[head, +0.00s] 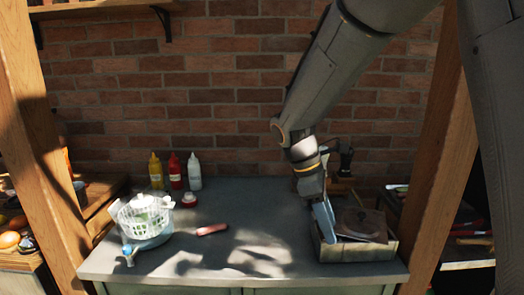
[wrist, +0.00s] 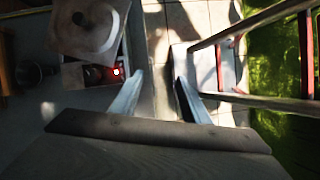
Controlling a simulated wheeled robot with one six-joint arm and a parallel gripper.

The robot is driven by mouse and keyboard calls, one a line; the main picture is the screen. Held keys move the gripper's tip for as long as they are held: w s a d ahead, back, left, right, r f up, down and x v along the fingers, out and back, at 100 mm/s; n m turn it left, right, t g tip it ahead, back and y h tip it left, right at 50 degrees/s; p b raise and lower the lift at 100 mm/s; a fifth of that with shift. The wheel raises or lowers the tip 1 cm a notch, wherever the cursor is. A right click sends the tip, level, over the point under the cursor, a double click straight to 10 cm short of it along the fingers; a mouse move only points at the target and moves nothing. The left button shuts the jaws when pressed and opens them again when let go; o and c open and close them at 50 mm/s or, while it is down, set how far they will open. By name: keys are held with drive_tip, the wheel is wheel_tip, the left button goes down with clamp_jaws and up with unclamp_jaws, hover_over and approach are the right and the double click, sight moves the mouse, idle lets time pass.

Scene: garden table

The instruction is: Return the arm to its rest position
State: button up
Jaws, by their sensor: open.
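My arm reaches down from the upper right in the head view. My gripper (head: 324,222) is low, at the left side of a shallow open box at the right end of the grey table (head: 235,205). In the wrist view my gripper (wrist: 159,79) is open, with its two pale blue fingers apart. Nothing sits between them; paving shows behind the gap. In the head view I cannot tell whether the fingers touch the box.
The box (head: 362,254) has a dark flat board (head: 362,224) over it. A white basket (head: 146,217), a red object (head: 212,229), and yellow (head: 155,172), red (head: 176,173) and white (head: 194,172) bottles stand or lie leftward. Wooden posts flank the table. The front middle is clear.

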drive_tip(key=s+d+f+m+t+y+b, duration=0.2)
drive_tip(key=s+f+m, duration=0.8)
drive_tip(key=m, duration=0.5)
drive_tip(key=shift+d+f+t+y+b, duration=0.4)
drive_tip(key=shift+d+y+b, duration=0.35)
drive_tip(key=shift+y, duration=0.45)
